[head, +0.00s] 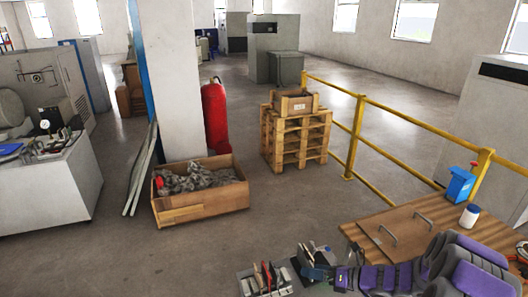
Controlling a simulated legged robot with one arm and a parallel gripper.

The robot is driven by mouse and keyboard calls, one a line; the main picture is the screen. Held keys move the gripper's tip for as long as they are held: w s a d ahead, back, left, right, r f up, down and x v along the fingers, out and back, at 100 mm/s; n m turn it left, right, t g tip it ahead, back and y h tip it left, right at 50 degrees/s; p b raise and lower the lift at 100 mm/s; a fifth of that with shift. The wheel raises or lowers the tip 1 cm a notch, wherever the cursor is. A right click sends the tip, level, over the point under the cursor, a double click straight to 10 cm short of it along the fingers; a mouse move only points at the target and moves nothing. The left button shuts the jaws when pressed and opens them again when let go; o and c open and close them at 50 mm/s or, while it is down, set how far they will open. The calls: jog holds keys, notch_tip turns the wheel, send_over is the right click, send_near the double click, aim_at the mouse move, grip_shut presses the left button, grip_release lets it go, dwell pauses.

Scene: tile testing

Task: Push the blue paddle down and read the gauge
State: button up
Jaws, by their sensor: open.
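A small round white dial, which looks like the gauge (44,124), stands among metal fittings on the white bench (55,190) at the left. It is too small to read. A flat blue piece (9,149) lies on the same bench at the picture's left edge, partly cut off; I cannot tell whether it is the blue paddle. My arm, with purple pads, reaches in from the lower right. My gripper (316,264) is at its left end at the bottom centre, open, far from the bench and gauge. Its fingers are small and hard to make out.
A grey tray with tools (250,284) lies beside my gripper. A wooden crate (190,214), pallets (296,150), a red cylinder (215,118) and yellow rails (372,175) stand around.

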jog(key=s+a+r+n+g+h, duration=0.1)
jog(key=s+a+r+n+g, duration=0.5)
jog(key=s+n, duration=0.3)
jog(key=s+a+r+n+g+h, duration=0.2)
jog(key=s+a+r+n+g, duration=0.1)
jog(key=s+a+r+n, duration=0.55)
jog(key=s+d+r+n+h, duration=0.1)
jog(key=s+d+n+h, duration=0.3)
jog(key=s, duration=0.6)
jog(key=s+d+r+n+h, duration=0.2)
jog(key=s+d+n+h, duration=0.3)
jog(key=s+d+n, duration=0.3)
jog(key=shift+s+r+n+h, duration=0.15)
jog(key=shift+s+n+h, duration=0.15)
jog(key=shift+s+n, duration=1.1)
